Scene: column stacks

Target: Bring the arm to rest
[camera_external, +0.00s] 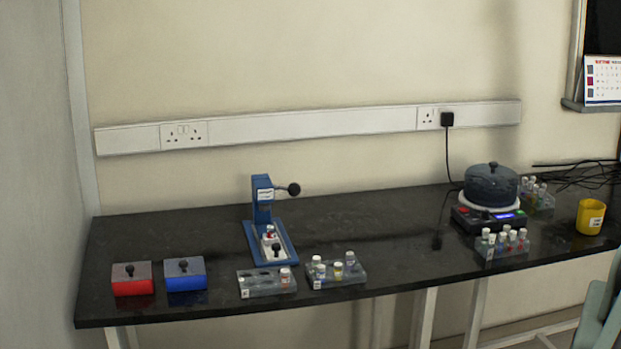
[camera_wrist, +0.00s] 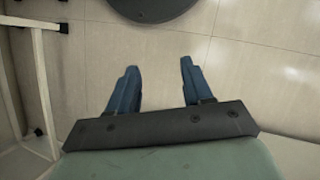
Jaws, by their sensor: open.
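My gripper (camera_wrist: 158,82) shows in the wrist view with its two blue fingers apart and nothing between them. It points down over the tiled floor (camera_wrist: 170,50), away from the bench top. In the external view only a pale green part of my arm (camera_external: 598,315) shows at the lower right edge, in front of the bench. The gripper itself is out of that view.
The black bench (camera_external: 390,230) carries a red box (camera_external: 132,286), a blue box (camera_external: 186,282), a blue press (camera_external: 264,205), vial racks (camera_external: 268,289), a dark pot (camera_external: 490,183) on a heater and a yellow mug (camera_external: 590,217). A dark round base (camera_wrist: 150,8) stands on the floor.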

